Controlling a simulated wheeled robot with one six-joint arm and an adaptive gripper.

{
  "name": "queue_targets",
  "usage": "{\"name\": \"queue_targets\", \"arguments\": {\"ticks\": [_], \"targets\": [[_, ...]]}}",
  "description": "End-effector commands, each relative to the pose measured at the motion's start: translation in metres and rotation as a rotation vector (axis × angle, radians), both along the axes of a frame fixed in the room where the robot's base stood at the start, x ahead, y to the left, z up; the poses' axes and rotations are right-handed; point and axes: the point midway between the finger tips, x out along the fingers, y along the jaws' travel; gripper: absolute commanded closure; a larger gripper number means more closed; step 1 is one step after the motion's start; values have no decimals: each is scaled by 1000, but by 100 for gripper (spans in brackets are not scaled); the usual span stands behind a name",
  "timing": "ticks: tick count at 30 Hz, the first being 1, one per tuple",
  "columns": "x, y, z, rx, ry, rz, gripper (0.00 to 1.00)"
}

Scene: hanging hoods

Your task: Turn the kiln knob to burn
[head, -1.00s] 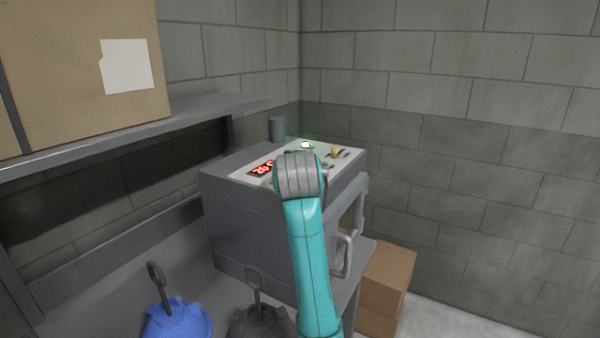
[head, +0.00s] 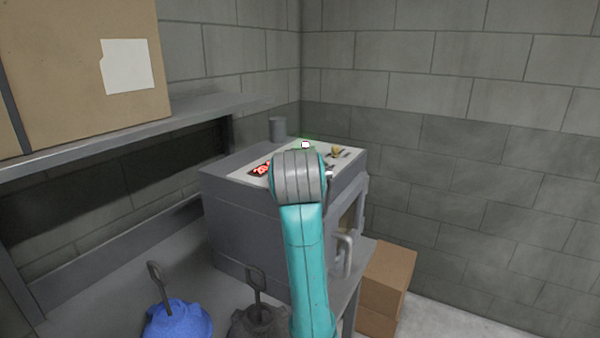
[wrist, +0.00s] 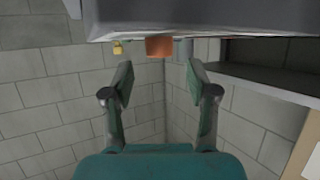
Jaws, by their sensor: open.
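The kiln (head: 245,210) is a grey box with a light panel on top, and its underside-up edge crosses the top of the wrist view (wrist: 210,18). No knob marking is readable.
A grey cup-like cylinder (head: 278,129) stands behind the panel. A shelf (head: 130,135) with a large cardboard box (head: 85,85) is on the left. Cardboard boxes (head: 387,285) stand at right.

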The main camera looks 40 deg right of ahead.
Motion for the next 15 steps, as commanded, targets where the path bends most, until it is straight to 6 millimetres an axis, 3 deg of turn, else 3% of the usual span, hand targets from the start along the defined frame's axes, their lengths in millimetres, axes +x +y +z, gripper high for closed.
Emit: {"name": "queue_targets", "arguments": {"ticks": [6,15], "targets": [[-29,26,16,0,-3,1,41],[-46,40,25,0,0,0,41]]}}
